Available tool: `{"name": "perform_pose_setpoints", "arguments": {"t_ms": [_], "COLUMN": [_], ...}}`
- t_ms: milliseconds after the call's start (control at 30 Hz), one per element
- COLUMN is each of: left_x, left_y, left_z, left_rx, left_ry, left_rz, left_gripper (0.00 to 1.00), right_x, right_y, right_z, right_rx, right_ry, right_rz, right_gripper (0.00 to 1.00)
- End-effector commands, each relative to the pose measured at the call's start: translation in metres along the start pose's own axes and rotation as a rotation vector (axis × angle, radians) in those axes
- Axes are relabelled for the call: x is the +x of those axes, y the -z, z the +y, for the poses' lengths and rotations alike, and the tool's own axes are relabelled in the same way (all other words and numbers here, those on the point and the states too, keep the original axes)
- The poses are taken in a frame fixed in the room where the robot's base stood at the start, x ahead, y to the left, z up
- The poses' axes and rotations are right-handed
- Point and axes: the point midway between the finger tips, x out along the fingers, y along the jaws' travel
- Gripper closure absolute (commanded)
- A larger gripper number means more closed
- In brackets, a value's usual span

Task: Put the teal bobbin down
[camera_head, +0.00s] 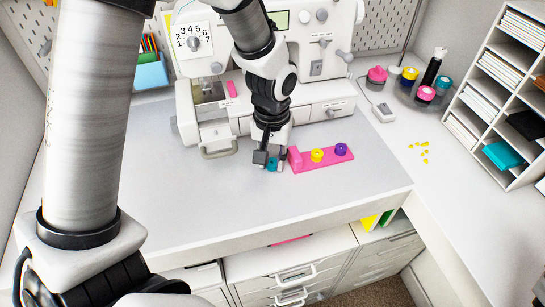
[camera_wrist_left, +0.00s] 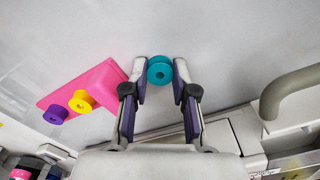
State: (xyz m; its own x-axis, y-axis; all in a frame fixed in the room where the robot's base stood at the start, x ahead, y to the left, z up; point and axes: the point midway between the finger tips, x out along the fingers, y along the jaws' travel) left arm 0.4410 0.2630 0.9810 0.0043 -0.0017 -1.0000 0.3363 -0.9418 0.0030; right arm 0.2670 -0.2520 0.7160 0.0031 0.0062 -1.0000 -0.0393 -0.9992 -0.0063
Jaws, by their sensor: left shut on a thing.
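My left gripper (camera_head: 268,162) is over the white tabletop, in front of the sewing machine. It is shut on the teal bobbin (camera_head: 272,164), which also shows between the fingertips in the left wrist view (camera_wrist_left: 160,70). The bobbin is close to the tabletop; I cannot tell whether it touches it. Just right of the gripper in the head view lies a pink holder (camera_head: 329,159) with a raised left end. A yellow bobbin (camera_head: 316,155) and a purple bobbin (camera_head: 341,149) sit on it. My right gripper is not in view.
The white sewing machine (camera_head: 200,110) stands close behind the gripper. The tabletop (camera_head: 200,190) is clear in front. At the right are a round tray with spools and bottles (camera_head: 425,93), small yellow bits (camera_head: 424,152) and a white shelf unit (camera_head: 480,130).

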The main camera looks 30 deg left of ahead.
Motion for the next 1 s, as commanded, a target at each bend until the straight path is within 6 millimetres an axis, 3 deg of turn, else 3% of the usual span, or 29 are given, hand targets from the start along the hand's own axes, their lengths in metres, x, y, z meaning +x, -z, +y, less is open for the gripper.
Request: {"name": "perform_pose_setpoints", "arguments": {"t_ms": [33, 67, 100, 467, 567, 900, 1000], "left_x": [0.002, 0.003, 0.002, -0.005, -0.019, -0.104, -0.118], "left_y": [0.000, 0.000, 0.000, 0.001, 0.002, 0.001, 0.001], "left_z": [0.000, 0.000, 0.000, 0.000, 0.001, 0.001, 0.001], "left_rx": [0.000, 0.000, 0.000, 0.000, -0.001, -0.001, -0.001], "left_ry": [0.000, 0.000, 0.000, 0.000, -0.001, -0.001, -0.001], "left_rz": [-0.001, 0.000, 0.000, 0.002, 0.006, 0.006, 0.004], "left_gripper": [0.86, 0.70, 0.63, 0.63, 0.63, 0.63, 0.63], "right_x": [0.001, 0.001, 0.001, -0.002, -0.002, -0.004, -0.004], "right_y": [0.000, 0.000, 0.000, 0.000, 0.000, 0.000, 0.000], "right_z": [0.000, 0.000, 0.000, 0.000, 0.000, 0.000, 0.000], "right_rx": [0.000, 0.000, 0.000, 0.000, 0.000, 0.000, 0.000], "right_ry": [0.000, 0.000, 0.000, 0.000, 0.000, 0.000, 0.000], "right_rz": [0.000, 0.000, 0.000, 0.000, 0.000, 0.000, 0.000], "right_gripper": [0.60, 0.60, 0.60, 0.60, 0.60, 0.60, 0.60]}}
